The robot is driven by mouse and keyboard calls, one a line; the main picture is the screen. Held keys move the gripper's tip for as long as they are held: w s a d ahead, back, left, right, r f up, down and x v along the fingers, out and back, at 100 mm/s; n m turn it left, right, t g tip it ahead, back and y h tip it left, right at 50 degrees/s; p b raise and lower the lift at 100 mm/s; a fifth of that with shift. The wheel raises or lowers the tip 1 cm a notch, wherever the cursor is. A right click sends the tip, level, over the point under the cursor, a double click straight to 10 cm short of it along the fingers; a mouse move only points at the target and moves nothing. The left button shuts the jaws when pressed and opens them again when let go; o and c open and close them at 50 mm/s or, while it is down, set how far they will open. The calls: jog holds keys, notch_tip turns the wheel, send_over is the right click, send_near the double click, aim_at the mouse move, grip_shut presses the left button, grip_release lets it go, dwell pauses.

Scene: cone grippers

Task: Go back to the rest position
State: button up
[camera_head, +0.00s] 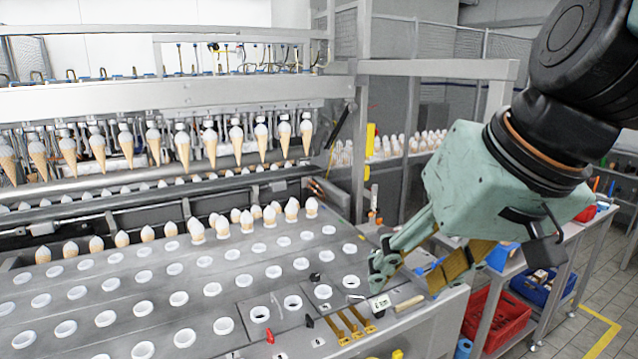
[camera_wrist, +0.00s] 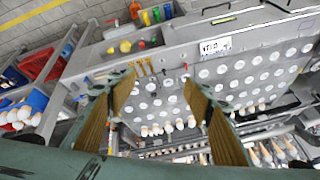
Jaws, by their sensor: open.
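My gripper (camera_head: 418,272) is pale green with tan finger pads and hangs over the right end of the machine's plate. In the wrist view my gripper (camera_wrist: 158,84) shows two fingers spread wide apart with nothing between them. The plate with rows of white-rimmed holes (camera_head: 180,298) lies below and to the left. It also appears beyond the fingers in the wrist view. Whether a fingertip touches the plate's edge I cannot tell.
Ice cream cones (camera_head: 209,140) hang in a row from the machine; more stand in the plate's back row. A red crate (camera_head: 497,318) and a blue bin (camera_head: 541,285) sit on the right. Small brass and red tools (camera_head: 350,325) lie at the front. Floor is clear far right.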

jog(key=s+d+f+h, duration=0.1)
jog(key=s+d+f, duration=0.1)
jog(key=s+d, duration=0.2)
jog(key=s+d+f+m+g+h+b, duration=0.1)
jog(key=s+d, duration=0.3)
jog(key=s, duration=0.6)
jog(key=shift+s+f+h, duration=0.35)
jog(key=shift+f+h, duration=0.05)
jog(key=shift+f, duration=0.4)
